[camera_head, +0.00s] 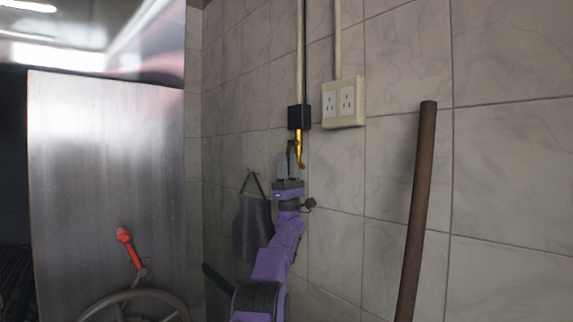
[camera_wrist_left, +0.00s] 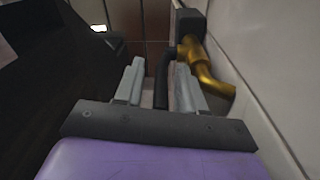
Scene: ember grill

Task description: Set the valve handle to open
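A gold valve pipe (camera_head: 299,146) with a bent lower end hangs beneath a black box on the tiled wall. In the left wrist view the gold pipe (camera_wrist_left: 207,72) is just right of my fingers. A dark bar (camera_wrist_left: 162,76), seemingly the valve handle, runs down between the two fingers there. My left gripper (camera_head: 287,160) is raised beside the valve, pointing up. In the left wrist view my left gripper (camera_wrist_left: 160,88) is open, with its fingers apart on either side of the dark bar. I cannot tell whether they touch it. My right gripper is not in view.
The black box (camera_head: 299,117) and a white outlet (camera_head: 343,102) are fixed to the wall. A dark apron (camera_head: 252,222) hangs behind my left arm. A brown pole (camera_head: 417,210) stands at right. A metal panel (camera_head: 100,180), a handwheel (camera_head: 133,298) and its red grip (camera_head: 130,247) are at left.

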